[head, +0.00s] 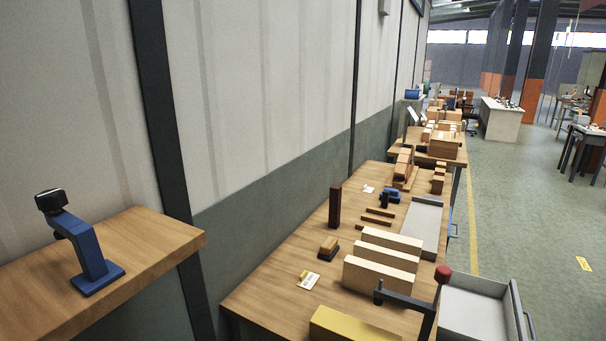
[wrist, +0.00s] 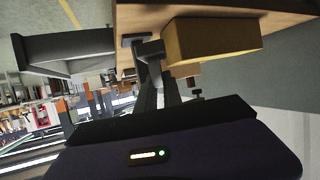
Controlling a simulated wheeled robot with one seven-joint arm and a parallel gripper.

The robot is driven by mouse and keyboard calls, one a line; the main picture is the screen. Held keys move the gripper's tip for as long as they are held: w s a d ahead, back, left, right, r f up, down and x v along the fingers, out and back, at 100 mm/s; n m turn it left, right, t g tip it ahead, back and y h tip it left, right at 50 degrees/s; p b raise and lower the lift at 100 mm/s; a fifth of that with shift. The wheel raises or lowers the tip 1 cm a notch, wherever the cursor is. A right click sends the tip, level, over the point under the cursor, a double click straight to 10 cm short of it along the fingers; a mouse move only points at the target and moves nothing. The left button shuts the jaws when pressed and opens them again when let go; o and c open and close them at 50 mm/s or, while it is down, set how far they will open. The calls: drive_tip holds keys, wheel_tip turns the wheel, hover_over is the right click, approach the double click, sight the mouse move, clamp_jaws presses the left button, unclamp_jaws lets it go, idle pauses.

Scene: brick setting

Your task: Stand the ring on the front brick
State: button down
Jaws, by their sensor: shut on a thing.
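A long yellow brick (head: 356,325) lies nearest me on the wooden workbench, cut off by the bottom of the head view. It also shows in the wrist view (wrist: 212,41) above and right of my fingers.
Behind the yellow brick lie pale bricks (head: 378,277). A dark upright block (head: 335,207) stands further back. A blue stand (head: 92,258) is on a separate table at left.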

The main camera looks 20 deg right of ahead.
drive_tip(key=s+a+f+n+y, duration=0.1)
drive_tip(key=a+f+n+y, duration=0.1)
drive_tip(key=a, duration=0.9)
drive_tip(key=s+a+f+n+t+y, duration=0.1)
drive_tip(key=a+f, duration=0.4)
drive_tip(key=a, duration=0.5)
drive_tip(key=shift+s+a+f+n+y, duration=0.2)
drive_tip(key=shift+s+a+n+y, duration=0.2)
drive_tip(key=shift+s+n+y, duration=0.6)
drive_tip(key=shift+w, duration=0.3)
